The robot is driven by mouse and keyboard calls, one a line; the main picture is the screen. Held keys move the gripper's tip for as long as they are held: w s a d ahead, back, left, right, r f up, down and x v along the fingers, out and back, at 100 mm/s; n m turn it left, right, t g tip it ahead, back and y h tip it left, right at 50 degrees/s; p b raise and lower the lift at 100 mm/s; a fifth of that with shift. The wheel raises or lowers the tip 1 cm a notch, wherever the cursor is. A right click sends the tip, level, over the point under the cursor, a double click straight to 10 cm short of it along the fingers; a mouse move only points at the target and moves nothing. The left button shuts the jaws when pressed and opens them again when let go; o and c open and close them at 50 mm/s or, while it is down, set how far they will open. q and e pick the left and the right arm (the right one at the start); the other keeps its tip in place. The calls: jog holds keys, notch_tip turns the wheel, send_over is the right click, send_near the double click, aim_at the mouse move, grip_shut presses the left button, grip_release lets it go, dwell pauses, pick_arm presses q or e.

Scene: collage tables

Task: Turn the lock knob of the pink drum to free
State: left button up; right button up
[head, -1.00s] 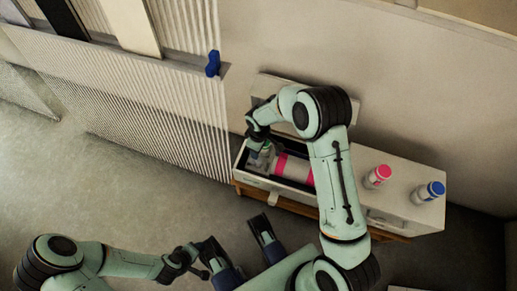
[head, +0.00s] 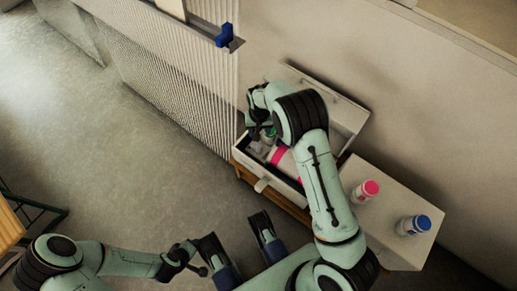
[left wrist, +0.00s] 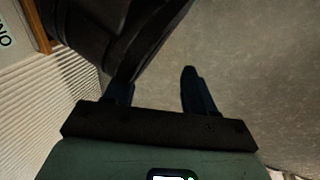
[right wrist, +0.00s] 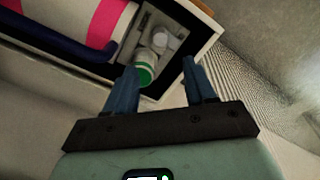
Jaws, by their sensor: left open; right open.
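My right gripper (right wrist: 160,68) is open and empty, over the drawer's left end. My left gripper (head: 232,228) is open and empty, in front of the drawer.
A dark blue bar (right wrist: 50,38) crosses the drum in the right wrist view. A pink-capped bottle (head: 366,191) and a blue-capped bottle (head: 414,225) stand on the cabinet top. A blue piece (head: 224,36) sits at the ribbed panel's end. The floor at left is open.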

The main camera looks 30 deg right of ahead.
aim_at(259, 146)
notch_tip(259, 146, down, 9)
jog(key=shift+r+b, duration=0.1)
jog(key=shift+b, duration=1.1)
notch_tip(259, 146, down, 4)
jog(key=shift+w+r+b, duration=0.1)
jog(key=shift+r+b, duration=0.1)
jog(key=shift+b, duration=0.25)
jog(key=shift+f, duration=0.5)
pick_arm(q)
jog(key=f, duration=0.1)
jog(key=a+f, duration=0.1)
jog(key=f, duration=0.1)
jog(key=w+a+f, duration=0.1)
jog(key=f, duration=0.1)
jog(key=shift+a, duration=0.15)
